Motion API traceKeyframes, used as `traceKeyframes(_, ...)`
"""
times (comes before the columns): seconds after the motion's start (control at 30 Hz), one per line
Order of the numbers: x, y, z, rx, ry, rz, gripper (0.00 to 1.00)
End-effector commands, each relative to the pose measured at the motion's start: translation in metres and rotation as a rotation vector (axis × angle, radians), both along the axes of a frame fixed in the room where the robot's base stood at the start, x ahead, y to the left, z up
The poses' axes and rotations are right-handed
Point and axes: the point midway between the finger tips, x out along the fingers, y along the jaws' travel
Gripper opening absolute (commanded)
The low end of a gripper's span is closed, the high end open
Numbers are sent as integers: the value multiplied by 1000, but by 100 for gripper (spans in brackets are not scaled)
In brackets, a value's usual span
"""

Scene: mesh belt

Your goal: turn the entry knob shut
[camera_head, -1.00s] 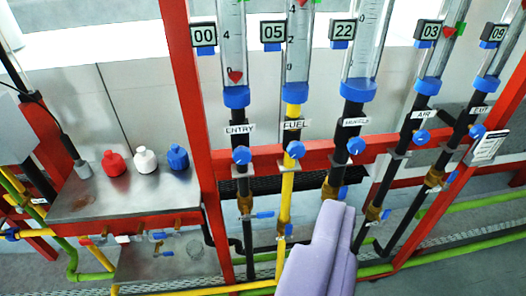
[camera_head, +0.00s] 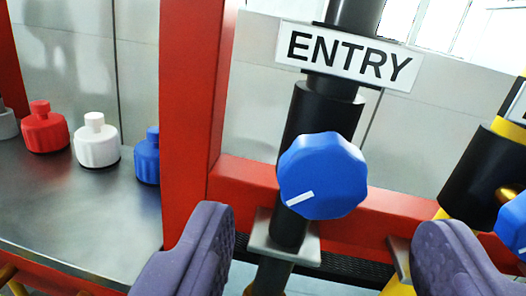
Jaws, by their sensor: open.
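The entry knob (camera_head: 323,176) is a blue faceted knob on a black vertical pipe (camera_head: 318,116). A short white mark on its face points to the lower left. The white ENTRY label (camera_head: 349,56) sits on the pipe above it. My gripper (camera_head: 325,240) shows as two purple-grey fingers at the lower left and lower right. The fingers are wide apart and empty. The knob appears between and above the fingertips, with no visible contact.
A red upright post (camera_head: 194,110) stands left of the knob, and a red crossbar (camera_head: 385,212) runs behind the pipe. At right, the yellow and black fuel pipe (camera_head: 484,175) carries another blue knob (camera_head: 514,222) near the right finger. Red, white and blue bottles stand on a metal bench (camera_head: 75,215) at left.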

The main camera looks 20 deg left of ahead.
Motion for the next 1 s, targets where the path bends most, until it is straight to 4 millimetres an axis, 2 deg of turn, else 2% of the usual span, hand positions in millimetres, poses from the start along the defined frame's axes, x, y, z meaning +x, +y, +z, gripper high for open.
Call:
traceKeyframes(0.1, 22, 8, -3, 1, -2, 1, 68)
traceKeyframes(0.3, 49, 16, -1, -1, -1, 0, 68)
traceKeyframes(0.63, 56, 18, 1, -1, -1, -2, 68)
traceKeyframes(0.67, 56, 18, 1, -1, -1, -2, 66)
traceKeyframes(0.9, 56, 18, 1, -1, -1, -2, 13)
traceKeyframes(1.0, 56, 18, 1, 0, 0, -2, 13)
